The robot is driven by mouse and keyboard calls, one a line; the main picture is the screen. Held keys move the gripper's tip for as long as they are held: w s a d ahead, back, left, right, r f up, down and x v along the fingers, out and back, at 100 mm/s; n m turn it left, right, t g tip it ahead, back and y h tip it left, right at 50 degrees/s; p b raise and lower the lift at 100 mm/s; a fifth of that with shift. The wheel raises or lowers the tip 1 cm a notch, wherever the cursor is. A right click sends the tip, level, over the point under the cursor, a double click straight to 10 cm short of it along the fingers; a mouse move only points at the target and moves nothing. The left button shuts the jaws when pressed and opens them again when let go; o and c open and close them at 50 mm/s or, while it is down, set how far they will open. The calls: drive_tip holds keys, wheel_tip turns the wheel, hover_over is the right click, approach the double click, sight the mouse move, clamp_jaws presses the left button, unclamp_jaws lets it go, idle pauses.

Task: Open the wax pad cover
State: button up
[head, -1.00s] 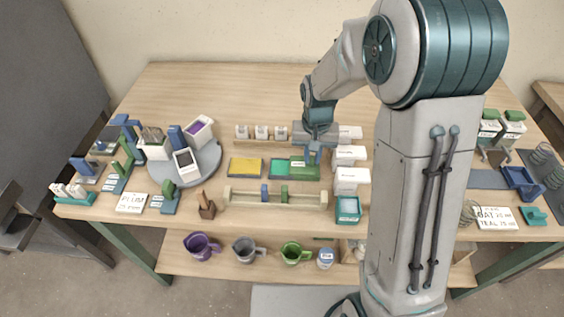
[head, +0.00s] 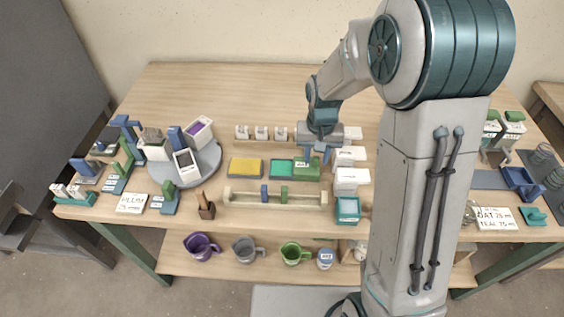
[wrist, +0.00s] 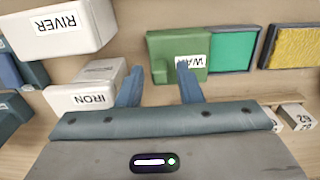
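The wax pad cover is a green block (head: 306,173) with a white label, partly hidden, reading "WA…" in the wrist view (wrist: 163,50). It sits beside a bright teal-green pad (head: 281,169) in a dark frame, which is exposed; the pad also shows in the wrist view (wrist: 232,46). My gripper (head: 317,155) is over the table by the cover's far edge. In the wrist view my gripper (wrist: 160,82) has its two fingers apart with nothing held. One finger overlaps the label in view; contact cannot be told.
White boxes labelled RIVER (wrist: 62,27) and IRON (wrist: 85,95) stand close beside my gripper. A yellow pad (head: 246,168) lies left of the teal-green one. A rail (head: 275,198) with blue and green blocks is in front. Small white tagged blocks (head: 261,132) stand behind.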

sight(317, 159)
wheel_tip(317, 159, up, 7)
drive_tip(key=p, duration=0.4)
drive_tip(key=shift+p, duration=0.35)
drive_tip(key=shift+f, duration=0.1)
drive_tip(key=shift+s+d+r, duration=0.1)
drive_tip(key=shift+s+r, duration=0.05)
drive_tip(key=shift+r, duration=0.2)
drive_tip(key=s+d+r+t, duration=0.1)
drive_tip(key=s+d+r, duration=0.2)
drive_tip(key=s, duration=0.6)
drive_tip(key=s+d+r+t, duration=0.2)
drive_tip(key=s+d+r, duration=0.2)
drive_tip(key=s+r, duration=0.4)
drive_tip(key=shift+s+r, duration=0.2)
drive_tip(key=shift+s, duration=0.65)
